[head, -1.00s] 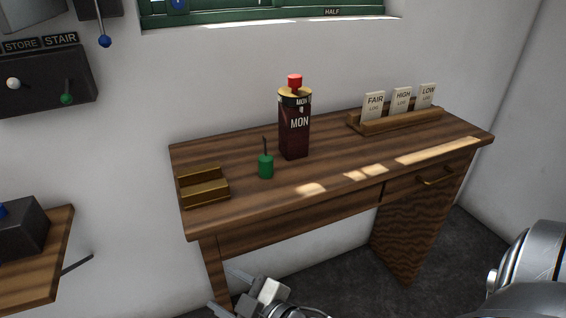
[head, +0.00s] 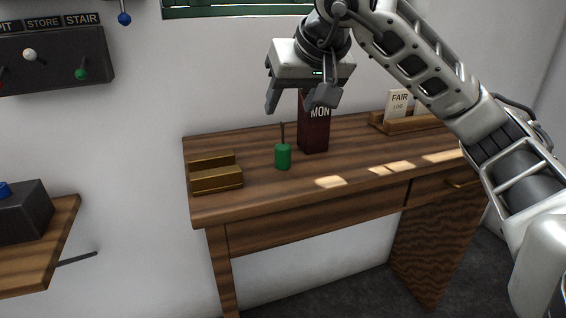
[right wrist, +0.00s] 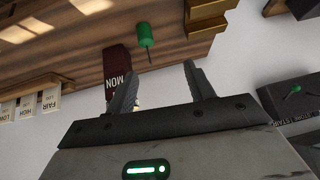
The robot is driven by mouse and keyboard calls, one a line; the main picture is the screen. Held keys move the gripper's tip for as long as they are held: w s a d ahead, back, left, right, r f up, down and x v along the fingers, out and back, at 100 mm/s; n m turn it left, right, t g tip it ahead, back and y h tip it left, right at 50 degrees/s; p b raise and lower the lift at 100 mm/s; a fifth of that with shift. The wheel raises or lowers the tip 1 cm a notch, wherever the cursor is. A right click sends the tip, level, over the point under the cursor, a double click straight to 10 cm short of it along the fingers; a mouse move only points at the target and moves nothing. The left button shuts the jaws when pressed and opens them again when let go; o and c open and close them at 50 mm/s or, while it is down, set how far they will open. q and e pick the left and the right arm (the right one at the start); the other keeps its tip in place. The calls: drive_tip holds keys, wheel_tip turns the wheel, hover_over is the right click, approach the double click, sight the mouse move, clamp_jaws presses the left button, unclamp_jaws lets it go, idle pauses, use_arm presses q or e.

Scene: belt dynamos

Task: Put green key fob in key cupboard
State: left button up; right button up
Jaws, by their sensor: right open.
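The green key fob (head: 283,157), a small green cylinder with a thin dark stem, stands upright on the wooden desk. In the right wrist view the fob (right wrist: 145,36) appears beyond my fingertips, apart from them. My right gripper (head: 296,104) is open and empty, above the fob in the picture and partly covering the dark MON canister. In its own view the fingers (right wrist: 155,70) are spread. A dark wall panel (head: 50,62) with PIT, STORE and STAIR labels is at left; I cannot tell if it is the key cupboard. My left gripper is out of view.
The MON canister (head: 314,135) stands just behind and right of the fob. A brass stepped holder (head: 217,182) sits left of it on the desk (head: 255,205). A card rack (head: 410,124) is at the right rear, partly behind my arm. A wooden shelf (head: 62,232) is at lower left.

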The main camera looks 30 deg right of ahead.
drive_tip(key=d, duration=0.2)
approach(283, 144)
drive_tip(key=w+f, duration=0.1)
drive_tip(key=w, duration=0.1)
drive_tip(key=shift+h, duration=0.4)
drive_tip(key=shift+b+x, duration=0.5)
drive_tip(key=shift+x, duration=2.95)
drive_tip(key=shift+w+r, duration=0.15)
drive_tip(key=shift+r, duration=0.05)
drive_tip(key=c, duration=1.1)
